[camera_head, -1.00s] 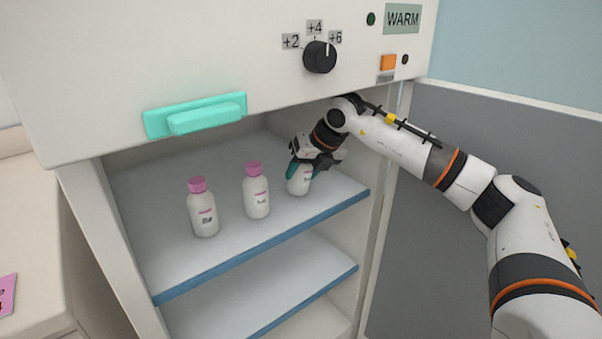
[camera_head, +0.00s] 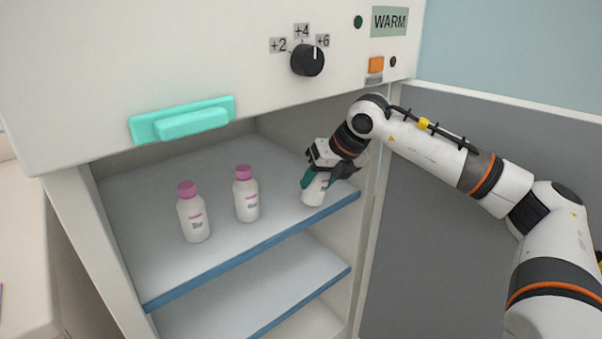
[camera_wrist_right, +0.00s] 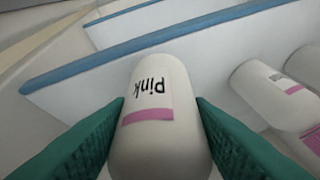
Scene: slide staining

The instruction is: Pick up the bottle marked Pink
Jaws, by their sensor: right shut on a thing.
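The bottle marked Pink (camera_wrist_right: 155,125) is white with a pink label stripe; its printed word reads upside down in the right wrist view. My right gripper (camera_head: 328,177) is shut on it, with a green finger on each side. In the head view the Pink bottle (camera_head: 314,191) shows below the fingers, near the right end of the upper shelf, slightly tilted; its top is hidden by the gripper. I cannot tell whether its base touches the shelf. My left gripper is not in view.
Two white bottles with pink caps, a left one (camera_head: 193,215) and a middle one (camera_head: 246,197), stand on the blue-edged upper shelf (camera_head: 240,262). The cabinet's right side wall is close to my gripper. A knob (camera_head: 308,60) and a teal handle (camera_head: 190,124) are above.

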